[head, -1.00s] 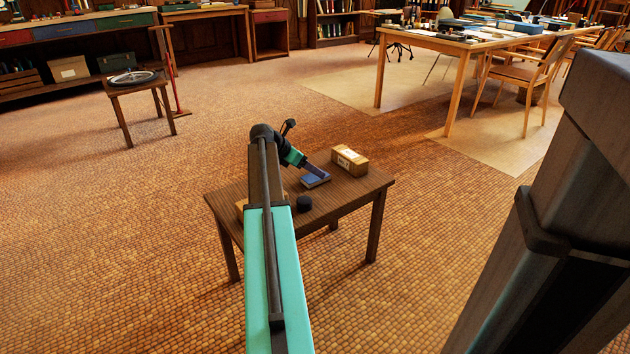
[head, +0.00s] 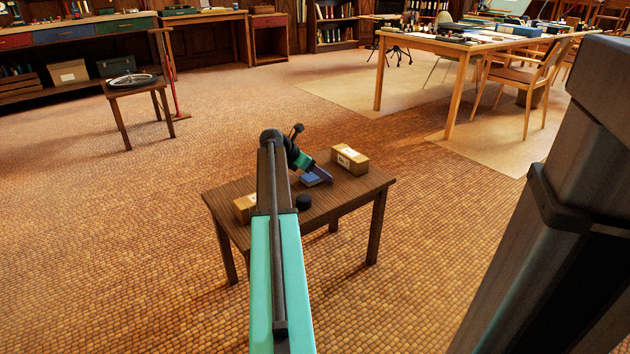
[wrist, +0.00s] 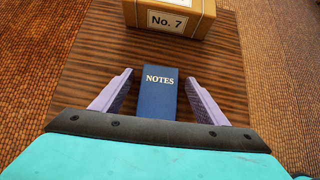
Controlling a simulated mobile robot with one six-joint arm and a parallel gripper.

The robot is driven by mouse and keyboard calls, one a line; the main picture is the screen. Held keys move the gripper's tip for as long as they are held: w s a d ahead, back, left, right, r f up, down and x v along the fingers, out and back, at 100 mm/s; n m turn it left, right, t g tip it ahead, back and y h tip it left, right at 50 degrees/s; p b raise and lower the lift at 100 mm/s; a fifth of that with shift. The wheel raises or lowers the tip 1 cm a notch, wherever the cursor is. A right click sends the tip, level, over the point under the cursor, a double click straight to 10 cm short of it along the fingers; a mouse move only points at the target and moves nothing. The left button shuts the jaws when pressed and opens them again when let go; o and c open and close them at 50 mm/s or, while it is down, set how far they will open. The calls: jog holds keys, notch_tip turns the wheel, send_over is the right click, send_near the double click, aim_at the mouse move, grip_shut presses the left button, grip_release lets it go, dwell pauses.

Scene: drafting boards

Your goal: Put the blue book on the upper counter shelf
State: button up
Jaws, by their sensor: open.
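The blue book (wrist: 158,92), marked NOTES, lies on the small dark wooden table (head: 345,205). In the wrist view it lies between the two pale purple fingers of my gripper (wrist: 158,98), with a gap on each side. The near end of the book is hidden behind my gripper's body. In the head view my gripper (head: 318,174) is low over the table at the blue book (head: 310,180), partly covering it. My gripper is open. I cannot tell which piece of furniture is the upper counter shelf; a long counter (head: 95,29) with a shelf below stands at the back left.
A cardboard box (head: 350,159) marked No. 7 stands just beyond the book. A black round object (head: 303,202) and another box (head: 244,208) are on the same table. A stool with a wheel (head: 134,80) stands at left. The floor between is clear.

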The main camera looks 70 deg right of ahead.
dwell(0.4)
jog(key=c, duration=1.3)
jog(key=shift+r, duration=0.15)
jog(key=shift+r+p, duration=1.35)
jog(key=shift+r, duration=0.4)
jog(key=s+a+p, duration=0.1)
jog(key=a+p, duration=0.1)
jog(key=a, duration=0.3)
jog(key=s+a+r+p, duration=0.1)
jog(key=s+a+p, duration=0.1)
jog(key=a, duration=0.3)
jog(key=s+a+p, duration=0.2)
jog(key=a, duration=0.3)
jog(key=shift+s+r, duration=0.15)
jog(key=shift+s, duration=0.1)
